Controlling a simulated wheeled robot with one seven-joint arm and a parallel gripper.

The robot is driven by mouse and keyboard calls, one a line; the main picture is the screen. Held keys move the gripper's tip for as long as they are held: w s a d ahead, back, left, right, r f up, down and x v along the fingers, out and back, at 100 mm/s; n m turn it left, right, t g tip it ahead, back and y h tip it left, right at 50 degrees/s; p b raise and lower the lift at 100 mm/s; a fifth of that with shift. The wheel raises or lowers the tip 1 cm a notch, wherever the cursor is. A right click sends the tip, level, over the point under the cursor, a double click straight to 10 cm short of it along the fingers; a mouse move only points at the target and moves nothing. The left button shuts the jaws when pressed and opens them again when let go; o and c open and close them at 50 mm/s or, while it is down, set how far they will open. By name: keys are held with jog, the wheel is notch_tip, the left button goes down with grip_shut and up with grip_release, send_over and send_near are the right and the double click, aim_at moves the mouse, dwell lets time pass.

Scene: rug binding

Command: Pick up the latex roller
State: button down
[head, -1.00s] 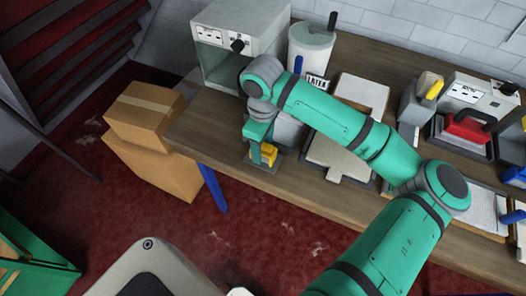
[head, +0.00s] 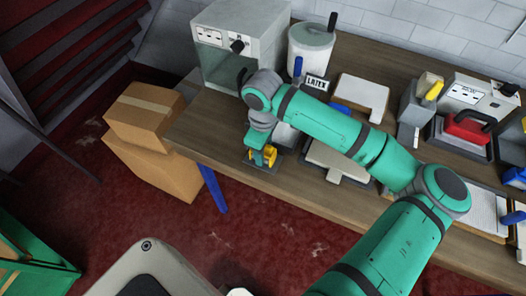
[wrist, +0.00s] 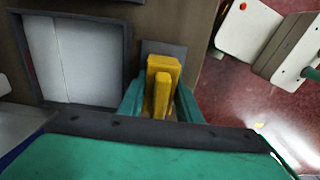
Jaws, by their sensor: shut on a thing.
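My gripper (head: 263,157) is low over the front left of the workbench. It is shut on a yellow upright piece (wrist: 162,85), with green fingers on both sides of it. This yellow piece (head: 269,154) stands at a small dark grey plate (wrist: 166,48) near the bench's front edge. Its lower part is hidden by the fingers and wrist, so I cannot tell whether it is the roller's handle. I see no clear gap under it. A white tub labelled LATEX (head: 312,50) stands at the back, with a blue handle-like piece (head: 298,66) at its side.
A grey box-shaped machine (head: 240,45) stands at the bench's back left. Cardboard boxes (head: 150,150) sit at the bench's left end. Red floor lies in front.

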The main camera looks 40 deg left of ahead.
jog(key=shift+r, duration=0.15)
jog(key=shift+r, duration=0.2)
notch_tip(320, 180, up, 2)
jog(key=shift+r, duration=0.1)
jog(key=s+a+r, duration=0.2)
jog(key=s+r, duration=0.8)
jog(key=s, duration=0.4)
jog(key=shift+r, duration=0.1)
